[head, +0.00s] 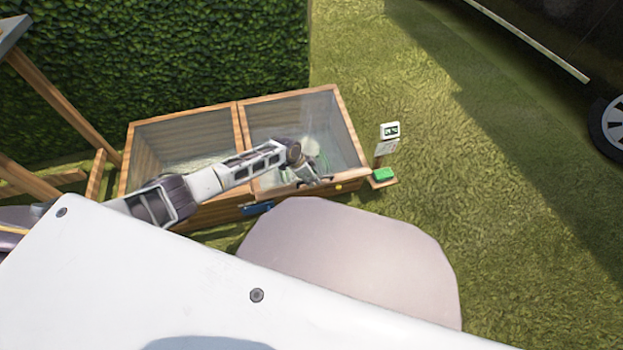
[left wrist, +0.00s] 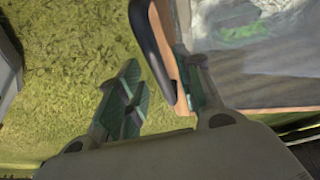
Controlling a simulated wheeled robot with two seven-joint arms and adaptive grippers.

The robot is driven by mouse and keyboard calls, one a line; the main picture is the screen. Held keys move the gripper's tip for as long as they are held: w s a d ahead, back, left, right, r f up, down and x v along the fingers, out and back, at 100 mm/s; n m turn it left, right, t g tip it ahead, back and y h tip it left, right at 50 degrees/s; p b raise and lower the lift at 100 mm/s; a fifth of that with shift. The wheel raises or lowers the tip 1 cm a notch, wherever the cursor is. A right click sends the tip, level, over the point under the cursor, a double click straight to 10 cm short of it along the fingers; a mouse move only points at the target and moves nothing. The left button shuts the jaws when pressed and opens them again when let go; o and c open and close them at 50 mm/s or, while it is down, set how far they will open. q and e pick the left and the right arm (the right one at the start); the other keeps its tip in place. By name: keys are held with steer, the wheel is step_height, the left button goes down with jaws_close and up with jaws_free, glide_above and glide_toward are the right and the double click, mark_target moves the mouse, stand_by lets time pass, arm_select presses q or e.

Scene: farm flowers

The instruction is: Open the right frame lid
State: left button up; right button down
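The right frame lid (head: 348,125) is a glazed panel with wooden edges on the right half of a wooden two-part cold frame. It looks closed, though my arm hides part of it. My left gripper (head: 318,179) is at the front edge of this half. In the left wrist view, my left gripper (left wrist: 165,98) has its fingers spread. A dark handle (left wrist: 152,45) on a wooden edge lies in and just beyond the gap between them. One finger is over the grass side, the other over the glass side. Contact cannot be told. My right gripper is not in view.
The left frame lid (head: 185,140) adjoins it. A small white display (head: 390,130) and a green block (head: 383,174) stand at the right end. A blue tag (head: 257,208) is on the front. A hedge (head: 170,60) rises behind; open grass (head: 450,170) lies right.

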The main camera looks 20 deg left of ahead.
arm_select(q)
steer(key=shift+f, duration=0.1)
steer(key=shift+c, duration=0.2)
jaws_close()
stand_by(0.5)
